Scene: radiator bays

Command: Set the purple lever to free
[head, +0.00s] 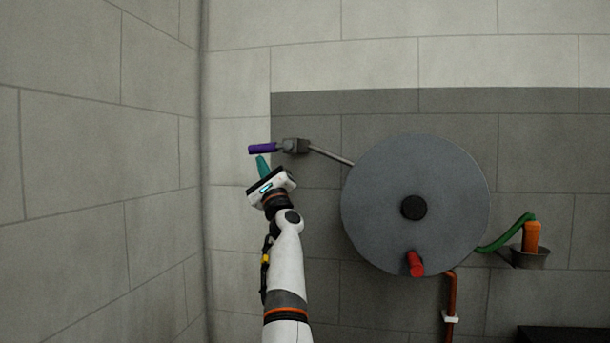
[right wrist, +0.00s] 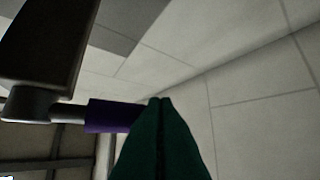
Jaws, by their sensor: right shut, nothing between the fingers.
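The purple lever (head: 262,149) sticks out to the left, about level, from a dark grey block (head: 295,146) on the wall. A thin grey rod joins the block to a large grey disc (head: 380,185). My right gripper (head: 262,166) is just below the purple lever, its teal fingers pointing up. In the right wrist view the shut fingers (right wrist: 160,130) stand in front of the lever's free end (right wrist: 108,115) and hide part of it. Nothing is between the fingers. I cannot tell whether they touch the lever. My left gripper is not in view.
The disc has a dark hub (head: 413,208) and a red handle (head: 415,264) low down. An orange bottle-like thing (head: 531,236) with a green hose (head: 505,237) stands at the right. A side wall (head: 100,170) lies to the left. A copper pipe (head: 450,295) runs down below the disc.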

